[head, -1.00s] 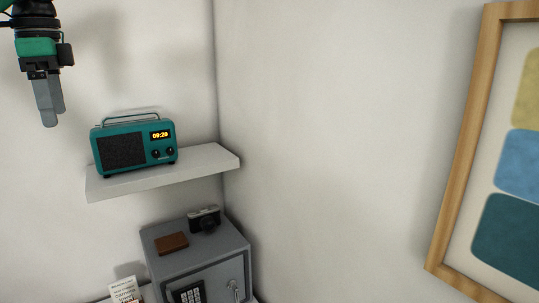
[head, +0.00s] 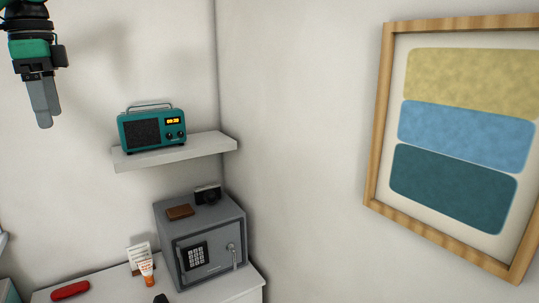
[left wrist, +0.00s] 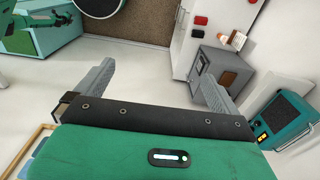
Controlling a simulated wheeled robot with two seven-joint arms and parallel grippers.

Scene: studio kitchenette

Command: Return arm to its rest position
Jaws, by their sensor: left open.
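My left gripper (head: 43,104) hangs at the upper left of the head view, fingers pointing down, in the air to the left of the teal radio (head: 152,130). In the left wrist view the gripper (left wrist: 155,84) has its two grey fingers wide apart with nothing between them. The radio stands upright on the white wall shelf (head: 178,152) and also shows at the right of the left wrist view (left wrist: 284,120). The gripper is apart from it.
A grey safe (head: 208,248) stands on a white cabinet below the shelf, with a brown wallet (head: 180,212) and a camera (head: 208,195) on top. A framed picture (head: 376,130) hangs right.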

